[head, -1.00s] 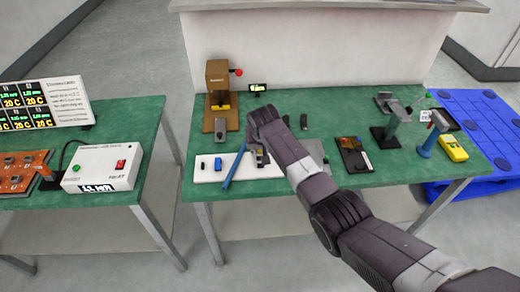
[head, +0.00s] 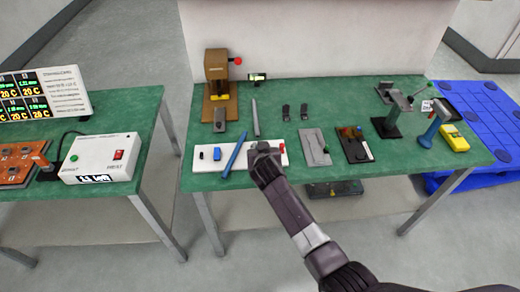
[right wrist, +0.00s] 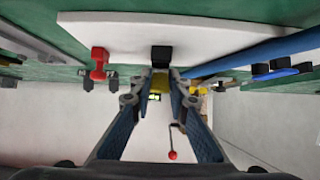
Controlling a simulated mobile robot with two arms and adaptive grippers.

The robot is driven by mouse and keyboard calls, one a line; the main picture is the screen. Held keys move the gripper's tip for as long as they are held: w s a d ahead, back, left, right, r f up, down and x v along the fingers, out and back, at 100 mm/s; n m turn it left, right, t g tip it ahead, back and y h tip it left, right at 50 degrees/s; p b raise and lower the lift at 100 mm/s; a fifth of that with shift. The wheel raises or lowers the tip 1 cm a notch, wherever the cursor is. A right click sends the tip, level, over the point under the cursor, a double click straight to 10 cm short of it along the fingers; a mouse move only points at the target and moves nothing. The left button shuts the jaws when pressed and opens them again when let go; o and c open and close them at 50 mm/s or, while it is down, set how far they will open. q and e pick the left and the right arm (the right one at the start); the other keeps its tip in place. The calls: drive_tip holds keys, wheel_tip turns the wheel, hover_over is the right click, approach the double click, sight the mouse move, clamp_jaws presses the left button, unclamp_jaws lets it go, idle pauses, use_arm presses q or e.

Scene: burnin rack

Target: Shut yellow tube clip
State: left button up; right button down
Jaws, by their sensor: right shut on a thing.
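The white board (head: 205,164) lies along the table's front edge. A small yellow piece, the yellow tube clip (right wrist: 181,84), shows between my right fingertips, with a black block (right wrist: 161,55) just beyond it against the board. My right gripper (right wrist: 160,86) is shut on the yellow clip, its fingers a small gap apart. In the head view my right gripper (head: 263,152) is over the right half of the board and hides the clip. A blue rod (head: 234,154) lies slanted across the board beside it. My left gripper is not in view.
A red piece (head: 283,148) and a blue piece (head: 217,153) are on the board either side. Behind are a brown press (head: 216,75) and a grey rod (head: 255,117). A grey plate (head: 314,147) and a black-orange device (head: 354,145) lie to the right.

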idle(0.3)
drive_tip(key=c, duration=1.8)
unclamp_jaws()
drive_tip(key=shift+c, duration=0.2)
drive_tip(key=v, duration=1.2)
drive_tip(key=shift+f, duration=0.15)
